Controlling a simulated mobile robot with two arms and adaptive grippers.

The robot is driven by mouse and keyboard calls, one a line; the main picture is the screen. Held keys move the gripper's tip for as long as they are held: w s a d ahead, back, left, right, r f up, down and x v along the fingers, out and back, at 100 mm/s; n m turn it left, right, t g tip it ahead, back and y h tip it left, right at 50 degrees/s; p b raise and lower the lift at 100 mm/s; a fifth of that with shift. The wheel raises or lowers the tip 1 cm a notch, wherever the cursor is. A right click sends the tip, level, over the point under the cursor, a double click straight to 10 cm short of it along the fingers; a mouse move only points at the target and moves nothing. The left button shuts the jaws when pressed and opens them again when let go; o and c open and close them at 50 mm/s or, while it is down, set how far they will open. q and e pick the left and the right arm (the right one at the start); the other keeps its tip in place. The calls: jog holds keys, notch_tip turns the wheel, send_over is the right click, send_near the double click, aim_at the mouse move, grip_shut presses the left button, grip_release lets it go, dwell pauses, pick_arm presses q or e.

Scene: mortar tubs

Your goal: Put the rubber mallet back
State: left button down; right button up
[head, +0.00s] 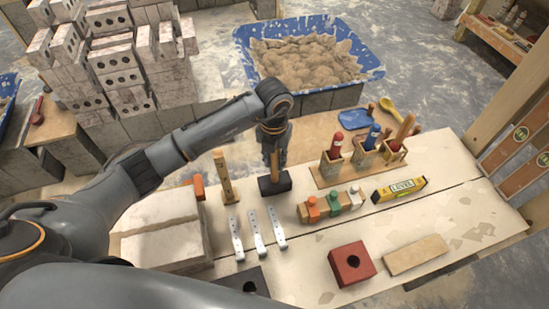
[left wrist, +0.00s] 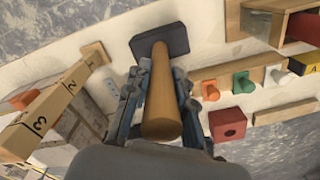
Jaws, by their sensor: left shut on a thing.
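The rubber mallet has a black block head (head: 274,185) and a round wooden handle (head: 274,163). My left gripper (head: 274,146) is shut on the handle, with the head hanging downward over the bench. I cannot tell whether the head touches the bench top. In the left wrist view the handle (left wrist: 161,105) points toward the camera between the fingers of my left gripper (left wrist: 158,88), and the black head (left wrist: 160,42) is beyond. My right gripper is not in view.
A wooden post (head: 224,178) stands close left of the mallet. White metal pieces (head: 257,232) lie in front. A rack with coloured pegs (head: 334,204), a level (head: 399,190), a red block with a hole (head: 351,264) and tool holders (head: 362,155) are to the right. A blue tub (head: 378,74) is behind.

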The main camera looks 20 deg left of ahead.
pick_arm(q)
jog(key=shift+f, duration=0.1)
jog(key=c, duration=1.1)
grip_release()
jog(key=shift+o, duration=0.2)
notch_tip(320, 180, up, 12)
